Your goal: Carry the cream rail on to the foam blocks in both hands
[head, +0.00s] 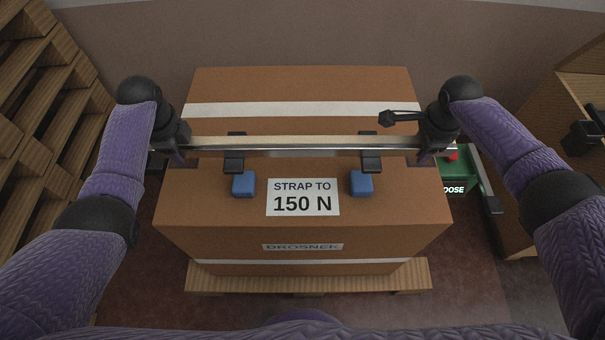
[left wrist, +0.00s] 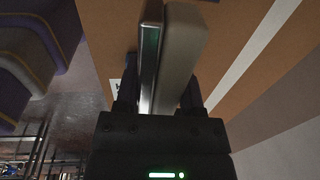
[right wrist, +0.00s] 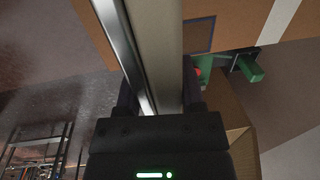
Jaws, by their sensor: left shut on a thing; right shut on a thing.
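The cream rail (head: 300,146) spans left to right above the brown carton, level in the head view, with a shiny metal strip along it. My left gripper (head: 177,152) is shut on its left end; the rail (left wrist: 182,60) runs between the fingers in the left wrist view. My right gripper (head: 428,152) is shut on its right end, and the rail (right wrist: 155,50) also shows between the fingers in the right wrist view. Two blue foam blocks (head: 243,184) (head: 361,183) sit on the carton, nearer than the rail and apart from it.
Two black brackets (head: 234,165) (head: 371,165) show under the rail; I cannot tell whether it touches them. The carton (head: 200,205) has a "STRAP TO 150 N" label (head: 303,197) between the blocks.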

